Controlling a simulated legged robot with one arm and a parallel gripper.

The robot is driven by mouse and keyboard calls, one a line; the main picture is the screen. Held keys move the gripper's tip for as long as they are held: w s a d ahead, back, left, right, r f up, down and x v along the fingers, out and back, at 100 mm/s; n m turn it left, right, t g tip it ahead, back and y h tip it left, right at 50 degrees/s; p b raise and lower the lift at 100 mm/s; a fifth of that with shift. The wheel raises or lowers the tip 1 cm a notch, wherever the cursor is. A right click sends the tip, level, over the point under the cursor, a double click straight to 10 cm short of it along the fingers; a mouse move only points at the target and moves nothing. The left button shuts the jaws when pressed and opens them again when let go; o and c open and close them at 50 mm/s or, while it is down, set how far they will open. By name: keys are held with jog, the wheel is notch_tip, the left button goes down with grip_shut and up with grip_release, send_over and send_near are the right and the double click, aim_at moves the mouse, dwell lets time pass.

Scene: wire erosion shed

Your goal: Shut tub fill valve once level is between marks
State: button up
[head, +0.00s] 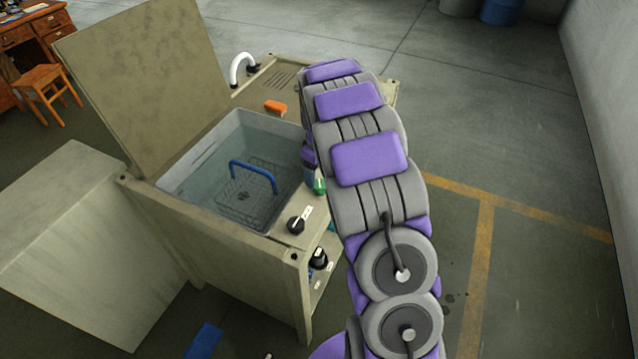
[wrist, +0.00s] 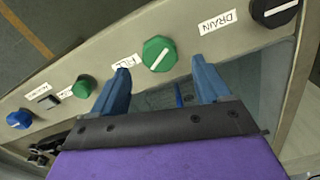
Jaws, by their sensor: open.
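The tub (head: 180,187) stands open and holds clear water (head: 215,160), its surface below the rim. I cannot make out level marks. The fill valve is a green knob with a white pointer line (wrist: 160,53), beside a label reading FILL (wrist: 124,58) in the wrist view. A green knob (head: 319,186) shows partly behind my arm in the head view. My gripper (wrist: 161,68) is open and empty, its two blue fingers either side of the green fill knob in the picture; I cannot tell if they touch it. My gripper is hidden in the head view.
A black knob (wrist: 275,10) labelled DRAIN is right of the fill knob; a smaller green knob (wrist: 82,88) and a blue knob (wrist: 19,119) are left. A wire basket (head: 243,204) with a blue handle (head: 253,172) sits in the tub. The raised lid (head: 145,75) stands behind.

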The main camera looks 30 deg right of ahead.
aim_at(319, 183)
jog(key=shift+f+b, duration=0.35)
jog(key=shift+f, duration=1.75)
jog(key=c, duration=1)
